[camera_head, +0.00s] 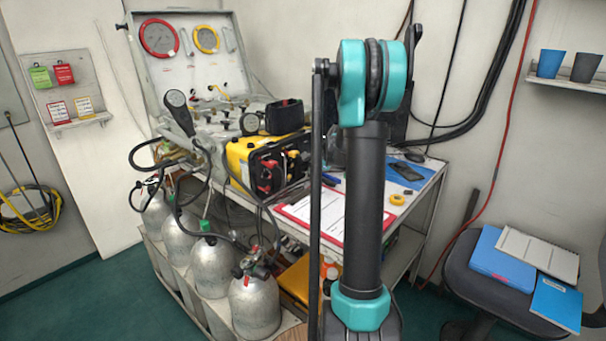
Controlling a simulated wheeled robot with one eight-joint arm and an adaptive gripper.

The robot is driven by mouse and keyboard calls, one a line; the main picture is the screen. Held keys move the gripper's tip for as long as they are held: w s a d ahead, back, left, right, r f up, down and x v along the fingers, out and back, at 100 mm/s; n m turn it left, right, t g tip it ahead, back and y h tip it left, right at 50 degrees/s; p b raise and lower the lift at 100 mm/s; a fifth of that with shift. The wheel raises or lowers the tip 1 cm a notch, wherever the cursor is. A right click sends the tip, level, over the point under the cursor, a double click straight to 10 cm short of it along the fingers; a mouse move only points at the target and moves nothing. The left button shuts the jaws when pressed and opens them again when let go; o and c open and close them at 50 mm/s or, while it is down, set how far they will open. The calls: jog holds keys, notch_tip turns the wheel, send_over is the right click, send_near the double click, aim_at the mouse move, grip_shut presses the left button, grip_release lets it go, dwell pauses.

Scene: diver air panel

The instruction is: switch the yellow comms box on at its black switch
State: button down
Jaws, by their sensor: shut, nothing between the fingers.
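The yellow comms box (238,166) stands on the bench at the middle left of the head view. It has a yellow shell and a dark front panel with red and black fittings, facing right and toward me. I cannot tell which fitting is the black switch, or its position. A dark handset-like object sits on top of the box. My arm, black with teal joints, stands upright in the foreground just right of the box, apart from it in the picture, and covers part of the bench. My gripper's fingers cannot be made out.
An open grey case with gauges (185,75) stands behind the box. Hoses and several grey cylinders (254,306) are in front and below. A red-edged clipboard (300,212) lies on the bench. A chair (468,262) with folders stands at the right.

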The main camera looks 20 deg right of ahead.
dwell(0.3)
jog(key=shift+w+a, duration=0.25)
jog(key=shift+w, duration=0.1)
jog(key=shift+w+a, duration=0.15)
jog(key=shift+w, duration=0.1)
dwell(0.7)
jog(key=shift+s, duration=0.1)
jog(key=shift+s+d, duration=0.4)
jog(key=shift+s, duration=0.1)
jog(key=shift+s, duration=0.1)
jog(key=shift+s+d+r, duration=0.2)
jog(key=shift+s+d, duration=0.5)
jog(key=shift+s, duration=0.3)
jog(key=shift+s+d+r, duration=0.15)
jog(key=shift+s+d, duration=0.5)
jog(key=shift+s, duration=0.35)
